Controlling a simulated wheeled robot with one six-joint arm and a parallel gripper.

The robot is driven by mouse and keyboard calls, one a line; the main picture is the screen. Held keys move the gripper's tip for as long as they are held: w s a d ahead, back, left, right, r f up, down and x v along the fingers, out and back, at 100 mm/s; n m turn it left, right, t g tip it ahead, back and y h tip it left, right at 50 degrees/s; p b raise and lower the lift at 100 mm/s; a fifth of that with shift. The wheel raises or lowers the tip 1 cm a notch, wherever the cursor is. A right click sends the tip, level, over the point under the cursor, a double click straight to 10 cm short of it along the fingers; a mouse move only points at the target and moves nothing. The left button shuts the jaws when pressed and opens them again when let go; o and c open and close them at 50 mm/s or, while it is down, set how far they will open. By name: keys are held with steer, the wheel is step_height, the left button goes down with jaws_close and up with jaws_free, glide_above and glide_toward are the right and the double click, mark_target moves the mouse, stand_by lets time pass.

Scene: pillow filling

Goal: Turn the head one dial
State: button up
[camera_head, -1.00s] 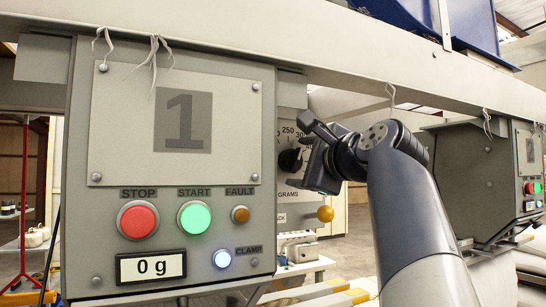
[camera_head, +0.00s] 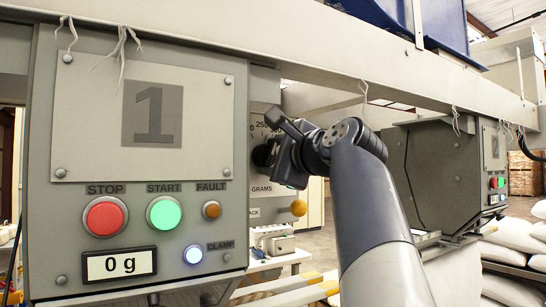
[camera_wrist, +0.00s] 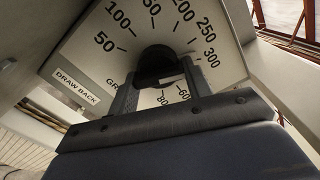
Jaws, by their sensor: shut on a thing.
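The head one dial is a black knob (camera_wrist: 156,62) on a pale face marked in grams, with numbers such as 50, 100, 200 and 300 around it. In the wrist view my gripper (camera_wrist: 160,82) has its two fingers on either side of the knob, shut on it. In the head view my gripper (camera_head: 272,152) reaches the dial face (camera_head: 262,189) on the side of the head one cabinet. It hides most of the dial there. Where the knob's pointer stands is hard to tell.
The head one front panel (camera_head: 210,130) has a red stop button (camera_head: 105,217), a green start button (camera_head: 164,213) and a display (camera_head: 119,265) reading 0 g. A yellow ball knob (camera_head: 298,208) sits just below my gripper. A beam (camera_head: 300,60) runs above my arm.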

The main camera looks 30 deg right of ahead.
steer(key=shift+r+m+p, duration=0.15)
steer(key=shift+m+p, duration=0.35)
steer(key=shift+p, duration=0.35)
steer(key=shift+f+m+p, duration=0.2)
steer(key=shift+m+p, duration=0.25)
steer(key=shift+m, duration=0.05)
steer(key=o, duration=1)
steer(key=shift+c, duration=0.2)
steer(key=s+b, duration=0.3)
steer(key=s, duration=0.8)
steer(key=shift+d, duration=0.15)
steer(key=shift+w, duration=0.15)
